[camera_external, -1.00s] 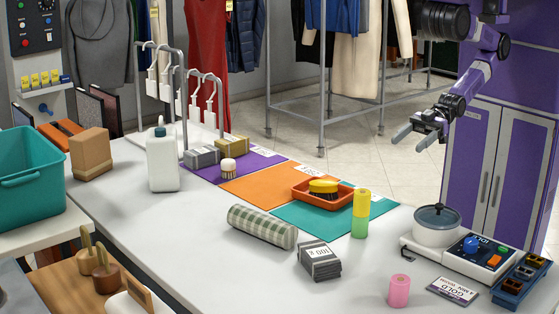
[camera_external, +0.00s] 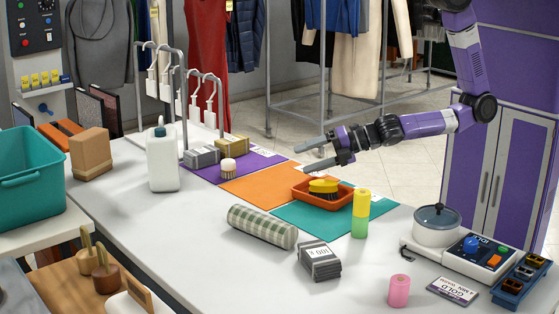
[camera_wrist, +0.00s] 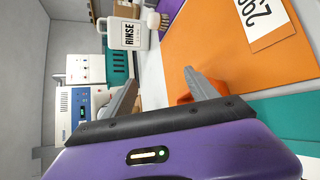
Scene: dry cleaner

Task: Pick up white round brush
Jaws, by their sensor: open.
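The white round brush (camera_external: 228,165) is small and stands on the purple mat (camera_external: 254,160) near the back of the table, bristles down, with its pale cap on top. It also shows in the wrist view (camera_wrist: 153,19), near the top beside the white RINSE bottle (camera_wrist: 127,34). My gripper (camera_external: 312,155) is open and empty. It hangs above the far side of the table, to the right of the brush and clear of it. In the wrist view its two fingers (camera_wrist: 160,92) are spread apart with nothing between them.
An orange tray (camera_external: 300,198) with a yellow brush (camera_external: 323,186) lies below my gripper. Grey and olive boxes (camera_external: 233,145) sit close behind the white brush. The white bottle (camera_external: 162,165) and a hanger rack (camera_external: 186,100) stand to its left. The orange mat (camera_external: 258,183) is mostly bare.

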